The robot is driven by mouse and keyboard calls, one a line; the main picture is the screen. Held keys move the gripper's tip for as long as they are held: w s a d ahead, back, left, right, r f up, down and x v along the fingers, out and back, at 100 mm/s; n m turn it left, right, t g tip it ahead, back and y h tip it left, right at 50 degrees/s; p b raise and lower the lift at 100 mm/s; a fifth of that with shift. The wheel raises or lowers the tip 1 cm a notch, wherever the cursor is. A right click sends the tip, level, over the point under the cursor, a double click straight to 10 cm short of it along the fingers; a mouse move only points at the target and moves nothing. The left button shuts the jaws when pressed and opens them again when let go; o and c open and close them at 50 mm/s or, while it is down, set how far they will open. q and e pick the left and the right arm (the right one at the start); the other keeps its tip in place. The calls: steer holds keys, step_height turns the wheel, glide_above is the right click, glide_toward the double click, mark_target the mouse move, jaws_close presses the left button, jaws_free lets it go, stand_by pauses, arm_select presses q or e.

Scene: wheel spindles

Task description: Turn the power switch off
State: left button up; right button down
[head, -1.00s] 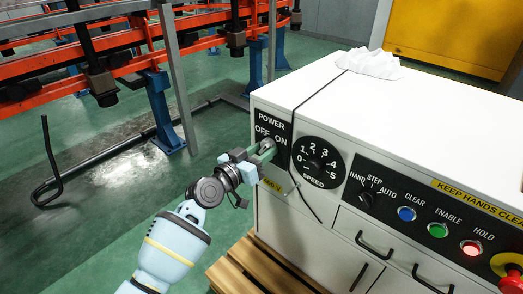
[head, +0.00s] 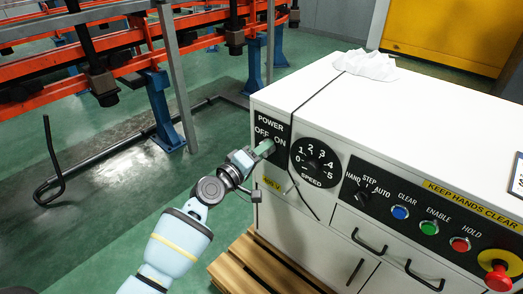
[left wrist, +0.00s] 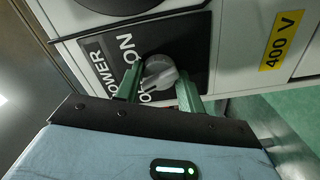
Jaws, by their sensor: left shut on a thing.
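The power switch is a grey rotary knob (left wrist: 160,73) on a black plate (head: 270,130) marked POWER, OFF and ON, on the white cabinet's left front. My left gripper (head: 266,148) reaches the plate from the left and hides the knob in the head view. In the left wrist view its two green fingers (left wrist: 158,88) stand on either side of the knob and are shut on it. The ON mark shows beside the knob; the OFF mark is partly covered by a finger. I cannot tell which mark the knob points to. My right gripper is not in view.
A speed dial (head: 318,162) sits right of the plate, then a panel with blue, green and red buttons (head: 460,244) and a red emergency stop (head: 499,277). A black cable (head: 293,150) hangs beside the plate. A wooden pallet (head: 258,266) lies below.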

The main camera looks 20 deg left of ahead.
arm_select(q)
steer(key=shift+n+p, duration=0.5)
steer(key=shift+n, duration=1.8)
steer(key=o, duration=1)
steer(key=shift+c, duration=0.2)
steer(key=p+v, duration=0.1)
steer(key=v, duration=0.7)
steer(key=shift+p, duration=0.35)
